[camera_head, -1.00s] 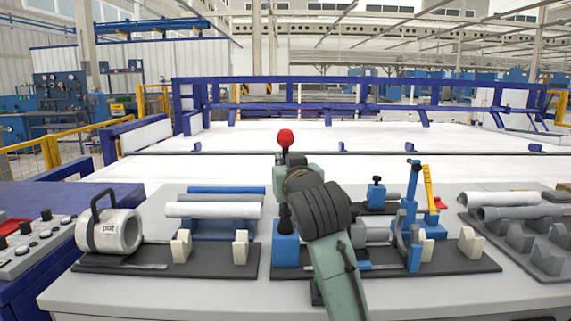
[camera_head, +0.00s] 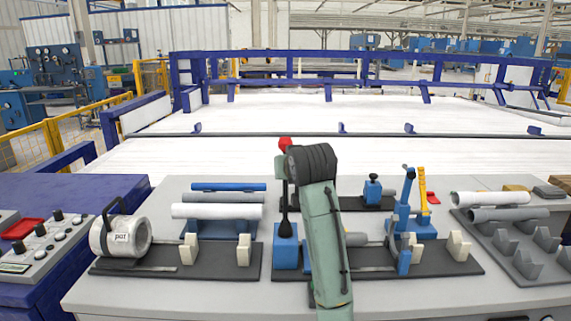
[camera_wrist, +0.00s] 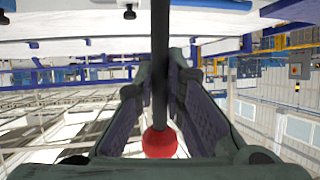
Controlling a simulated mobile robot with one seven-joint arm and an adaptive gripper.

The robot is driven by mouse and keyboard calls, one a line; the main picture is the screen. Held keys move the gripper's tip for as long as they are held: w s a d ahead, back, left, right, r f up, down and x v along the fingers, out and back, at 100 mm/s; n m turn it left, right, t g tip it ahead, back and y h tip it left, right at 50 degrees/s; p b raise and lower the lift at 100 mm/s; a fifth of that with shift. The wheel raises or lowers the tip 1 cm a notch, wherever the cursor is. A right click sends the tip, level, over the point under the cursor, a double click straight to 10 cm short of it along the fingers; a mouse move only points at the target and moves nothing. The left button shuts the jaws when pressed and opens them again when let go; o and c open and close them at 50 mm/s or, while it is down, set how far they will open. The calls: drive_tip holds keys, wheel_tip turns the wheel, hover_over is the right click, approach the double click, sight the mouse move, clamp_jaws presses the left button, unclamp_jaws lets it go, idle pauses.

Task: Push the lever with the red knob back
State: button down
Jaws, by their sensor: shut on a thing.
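The lever's red knob (camera_head: 285,144) shows in the head view just above and left of my dark wrist. Its dark shaft (camera_head: 285,190) runs down, nearly upright, into the black boot on a blue block (camera_head: 286,252) on a dark base plate. In the wrist view the shaft runs between the two fingers of my gripper (camera_wrist: 161,72), which is shut on it. The red knob (camera_wrist: 160,143) shows there between the fingers, nearer the palm. In the head view my arm hides the gripper's fingers and part of the base plate.
On the table left of my arm are a "pat" labelled cylinder (camera_head: 121,236) with a handle and several pipes (camera_head: 218,211). To the right stand a blue clamp (camera_head: 404,213), a yellow lever (camera_head: 422,184) and a grey pipe rack (camera_head: 520,255). A control panel (camera_head: 40,245) is at far left.

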drive_tip(key=shift+w+r, duration=0.1)
drive_tip(key=c, duration=1.7)
unclamp_jaws()
drive_tip(key=shift+o, duration=0.2)
drive_tip(key=v, duration=1.2)
